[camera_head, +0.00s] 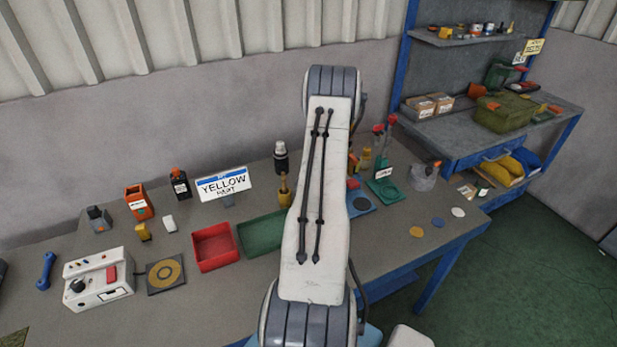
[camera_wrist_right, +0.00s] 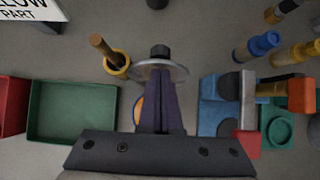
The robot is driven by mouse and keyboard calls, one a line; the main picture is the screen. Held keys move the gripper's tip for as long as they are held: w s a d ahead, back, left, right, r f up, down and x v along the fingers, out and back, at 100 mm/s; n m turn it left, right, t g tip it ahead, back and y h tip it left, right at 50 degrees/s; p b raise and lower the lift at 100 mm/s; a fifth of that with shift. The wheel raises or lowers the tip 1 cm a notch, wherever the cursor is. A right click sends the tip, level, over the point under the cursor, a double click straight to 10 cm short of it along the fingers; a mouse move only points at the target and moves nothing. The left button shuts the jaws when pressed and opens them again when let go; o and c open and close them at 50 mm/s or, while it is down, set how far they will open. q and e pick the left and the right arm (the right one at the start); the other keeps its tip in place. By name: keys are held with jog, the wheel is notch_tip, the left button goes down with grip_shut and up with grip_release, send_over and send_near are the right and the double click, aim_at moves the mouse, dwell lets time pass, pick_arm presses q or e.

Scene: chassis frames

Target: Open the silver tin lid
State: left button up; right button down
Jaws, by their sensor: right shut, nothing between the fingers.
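In the right wrist view, a round silver lid (camera_wrist_right: 178,72) with a dark knob (camera_wrist_right: 160,51) lies at the tips of my right gripper (camera_wrist_right: 160,78). The dark fingers are together and empty, and they cover the near part of the lid. I cannot tell whether they touch it. An orange and blue edge (camera_wrist_right: 138,110) shows beside the fingers, partly hidden. In the head view, my arm link hides the lid and the right gripper. My left gripper is not in view.
A yellow pot with a brown handle (camera_wrist_right: 116,62) stands close left of the lid. A green tray (camera_wrist_right: 72,110) is further left. Blue and red blocks with a grey upright (camera_wrist_right: 247,100) crowd the right. A "YELLOW PART" sign (camera_head: 224,184) stands behind the red tray (camera_head: 214,246).

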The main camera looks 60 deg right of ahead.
notch_tip(320, 180, up, 10)
jog(key=p, duration=0.7)
